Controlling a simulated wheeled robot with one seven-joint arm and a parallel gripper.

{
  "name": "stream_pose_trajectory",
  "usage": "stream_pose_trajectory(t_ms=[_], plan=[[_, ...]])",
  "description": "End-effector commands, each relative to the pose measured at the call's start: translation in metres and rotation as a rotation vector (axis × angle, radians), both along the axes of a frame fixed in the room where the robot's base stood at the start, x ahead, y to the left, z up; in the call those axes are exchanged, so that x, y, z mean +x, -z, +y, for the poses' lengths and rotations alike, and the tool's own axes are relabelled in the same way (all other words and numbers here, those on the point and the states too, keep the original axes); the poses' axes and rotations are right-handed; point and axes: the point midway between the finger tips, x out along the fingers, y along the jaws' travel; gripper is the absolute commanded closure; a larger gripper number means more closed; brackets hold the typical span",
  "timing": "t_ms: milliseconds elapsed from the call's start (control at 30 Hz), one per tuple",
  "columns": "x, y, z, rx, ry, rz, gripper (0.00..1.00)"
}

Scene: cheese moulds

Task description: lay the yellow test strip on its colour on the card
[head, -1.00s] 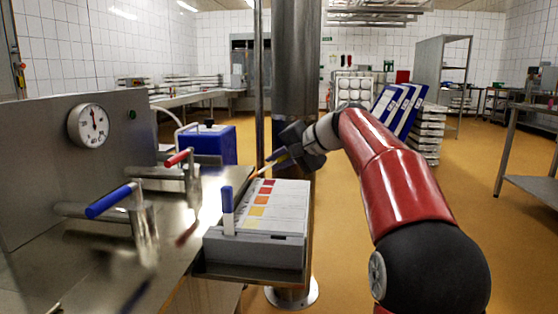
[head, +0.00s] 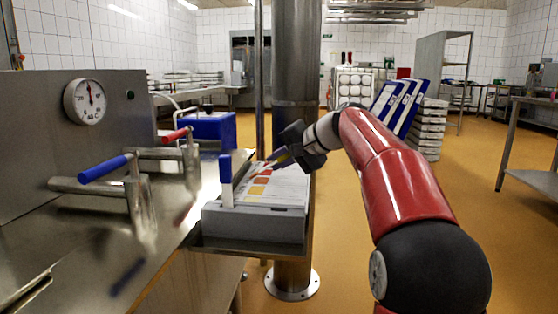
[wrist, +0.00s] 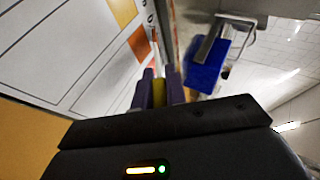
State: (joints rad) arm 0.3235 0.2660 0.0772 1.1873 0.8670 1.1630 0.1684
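The card (head: 288,188) lies on a grey tray-like holder (head: 255,224), with a column of red, orange and yellow patches along its left side. My gripper (head: 274,160) is over the far left part of the card, pointing left and down. In the wrist view my gripper (wrist: 160,88) has purple fingers close together around a yellow piece, the yellow test strip (wrist: 160,93). The card (wrist: 70,50) shows beside the fingers there, with an orange and a red-brown patch. The strip's far end is hard to make out, and I cannot tell whether it touches the card.
A blue-capped marker (head: 226,180) stands upright at the holder's front left. Blue-handled (head: 104,168) and red-handled (head: 174,136) valves stand on the steel counter to the left. A steel post (head: 295,90) rises behind the holder. A blue canister (head: 212,130) sits farther back.

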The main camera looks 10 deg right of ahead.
Motion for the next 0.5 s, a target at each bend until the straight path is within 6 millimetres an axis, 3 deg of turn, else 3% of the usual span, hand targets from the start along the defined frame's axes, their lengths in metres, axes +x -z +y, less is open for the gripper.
stream_pose_trajectory(t_ms=[33, 200, 500], plan=[[0.0000, -0.0001, 0.0000, 0.000, 0.000, 0.000, 0.81], [0.0000, -0.0001, 0.0001, 0.000, 0.000, 0.000, 0.61], [-0.0018, -0.0020, -0.0018, 0.000, 0.001, -0.001, 0.61]])
